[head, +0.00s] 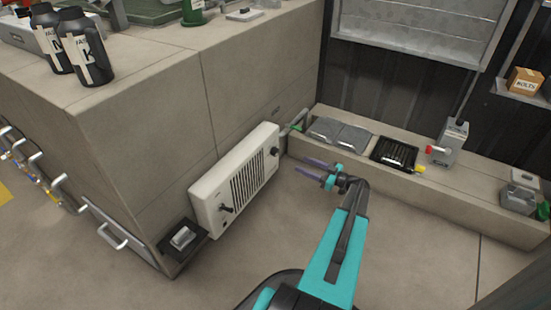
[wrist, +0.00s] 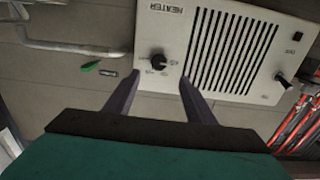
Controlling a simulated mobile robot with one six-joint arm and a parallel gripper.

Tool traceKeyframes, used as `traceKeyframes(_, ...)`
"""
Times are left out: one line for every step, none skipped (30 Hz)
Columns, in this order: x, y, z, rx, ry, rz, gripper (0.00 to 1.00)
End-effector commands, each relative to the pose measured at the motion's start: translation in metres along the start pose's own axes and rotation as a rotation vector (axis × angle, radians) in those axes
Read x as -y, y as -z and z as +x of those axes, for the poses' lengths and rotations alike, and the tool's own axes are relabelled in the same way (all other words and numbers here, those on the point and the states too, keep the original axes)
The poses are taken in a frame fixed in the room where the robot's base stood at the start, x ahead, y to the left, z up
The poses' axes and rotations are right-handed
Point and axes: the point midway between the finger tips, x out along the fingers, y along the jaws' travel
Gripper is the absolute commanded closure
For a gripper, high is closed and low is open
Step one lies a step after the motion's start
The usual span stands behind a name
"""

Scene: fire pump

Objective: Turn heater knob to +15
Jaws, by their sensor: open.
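The white heater (head: 235,180) is fixed to the side of the concrete block in the head view. It shows upside down in the wrist view (wrist: 175,30). A black round knob (wrist: 157,62) with small markings around it sits near the HEATER label; the markings are too small to read. This knob is at the far end of the heater in the head view (head: 274,151). My gripper (head: 303,164) is open and empty, its purple fingers pointing at the knob end. In the wrist view the knob appears between the fingertips (wrist: 159,77), apart from them.
A second black control (head: 226,209) is at the heater's near end. A grey pipe (head: 294,122) and a small green piece lie beyond the far end. The floor before the heater is clear.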

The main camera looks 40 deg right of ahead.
Motion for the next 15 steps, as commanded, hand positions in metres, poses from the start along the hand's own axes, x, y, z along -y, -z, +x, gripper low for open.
traceKeyframes(-0.0023, 0.0000, -0.0016, -0.005, -0.004, -0.006, 0.50)
traceKeyframes(-0.0025, 0.0006, -0.0018, -0.006, -0.005, -0.008, 0.50)
traceKeyframes(-0.0023, 0.0012, -0.0014, -0.007, -0.004, -0.009, 0.50)
traceKeyframes(-0.0018, 0.0014, -0.0009, -0.007, -0.004, -0.009, 0.50)
traceKeyframes(-0.0013, 0.0016, -0.0002, -0.006, -0.003, -0.008, 0.50)
traceKeyframes(-0.0007, 0.0016, 0.0006, -0.006, -0.002, -0.008, 0.50)
traceKeyframes(-0.0004, 0.0015, 0.0011, -0.006, -0.001, -0.008, 0.50)
traceKeyframes(0.0000, 0.0014, 0.0016, -0.005, 0.000, -0.008, 0.50)
traceKeyframes(0.0004, 0.0014, 0.0023, -0.005, 0.001, -0.007, 0.50)
traceKeyframes(0.0007, 0.0013, 0.0028, -0.005, 0.002, -0.007, 0.50)
traceKeyframes(0.0010, 0.0012, 0.0034, -0.005, 0.002, -0.007, 0.50)
traceKeyframes(0.0014, 0.0011, 0.0044, -0.005, 0.003, -0.007, 0.50)
traceKeyframes(0.0017, 0.0009, 0.0052, -0.005, 0.004, -0.007, 0.50)
traceKeyframes(0.0019, 0.0008, 0.0063, -0.004, 0.004, -0.007, 0.50)
traceKeyframes(0.0021, 0.0006, 0.0081, -0.004, 0.005, -0.007, 0.50)
